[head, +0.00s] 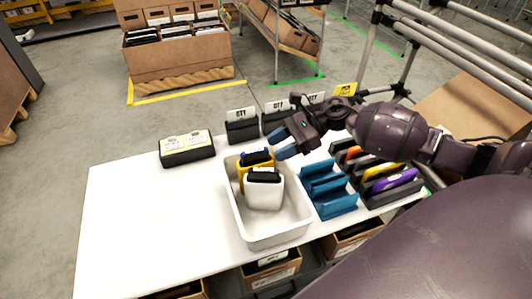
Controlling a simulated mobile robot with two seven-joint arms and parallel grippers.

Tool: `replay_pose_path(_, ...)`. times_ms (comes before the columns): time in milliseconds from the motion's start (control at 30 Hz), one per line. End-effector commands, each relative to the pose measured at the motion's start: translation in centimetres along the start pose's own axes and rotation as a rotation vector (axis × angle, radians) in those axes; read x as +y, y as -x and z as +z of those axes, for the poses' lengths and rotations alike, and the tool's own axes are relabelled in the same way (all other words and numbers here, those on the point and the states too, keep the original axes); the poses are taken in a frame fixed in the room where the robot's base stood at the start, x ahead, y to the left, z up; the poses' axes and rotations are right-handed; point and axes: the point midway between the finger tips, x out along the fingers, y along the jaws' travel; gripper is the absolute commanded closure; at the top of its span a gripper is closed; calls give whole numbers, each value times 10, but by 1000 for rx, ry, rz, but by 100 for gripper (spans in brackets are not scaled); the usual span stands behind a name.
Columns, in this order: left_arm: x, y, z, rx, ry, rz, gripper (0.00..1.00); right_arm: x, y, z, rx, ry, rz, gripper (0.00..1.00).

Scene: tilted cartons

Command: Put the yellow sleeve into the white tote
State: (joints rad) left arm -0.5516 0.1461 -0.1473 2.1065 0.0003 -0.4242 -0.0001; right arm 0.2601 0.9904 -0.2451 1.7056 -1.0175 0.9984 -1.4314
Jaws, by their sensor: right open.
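The white tote (276,238) stands on the white table. Inside it, toward the back, a yellow sleeve (241,171) with a dark blue top stands upright behind a white sleeve (264,194) with a black top. The white sleeve hides part of the yellow one. Another yellow item (384,172) sits in a dark slotted rack at the right. My right gripper (285,145) has blue fingertips and is open, just above and right of the yellow sleeve at the tote's back edge. It appears apart from it and empty. My left gripper is out of view.
A blue slotted rack (336,205) stands right of the tote. The dark rack also holds an orange item (352,153) and a purple item (394,181). A black box with a yellow top (187,147) lies back left. Black holders (241,130) line the back edge. The table's left side is clear.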

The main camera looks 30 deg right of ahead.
Motion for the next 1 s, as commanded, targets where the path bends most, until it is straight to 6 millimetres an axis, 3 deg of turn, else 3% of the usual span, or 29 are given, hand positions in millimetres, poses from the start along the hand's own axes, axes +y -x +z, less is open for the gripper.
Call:
replay_pose_path(200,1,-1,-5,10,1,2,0,0,41,0,2,-1,-1,52)
replay_pose_path(400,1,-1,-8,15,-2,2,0,0,64,0,0,0,-1,52)
replay_pose_path(1000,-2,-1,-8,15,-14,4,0,0,71,0,0,1,1,52)
